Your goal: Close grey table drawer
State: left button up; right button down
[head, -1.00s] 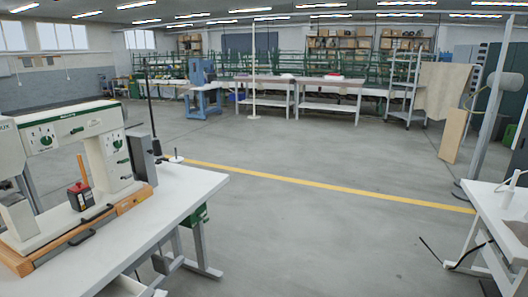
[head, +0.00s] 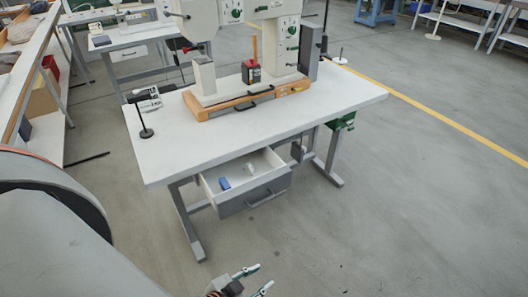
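The grey table drawer (head: 254,197) hangs under the white table and is pulled out. Its grey front with a bar handle faces me, and its pale inside shows. A small blue object (head: 224,183) and a small white object (head: 249,168) lie in it. My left gripper (head: 263,276) is at the bottom edge of the head view, below the drawer in the picture and apart from it. Its two green-tipped fingers are spread with nothing between them. My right gripper is out of view.
The white table (head: 170,157) carries the eyelet press (head: 290,45) on a wooden base and a thin black stand (head: 145,131). Table legs stand on both sides of the drawer. The grey floor (head: 400,220) to the right is clear. Another workbench (head: 130,42) stands behind.

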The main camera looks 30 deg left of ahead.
aim_at(272, 176)
jog(key=u, duration=1.05)
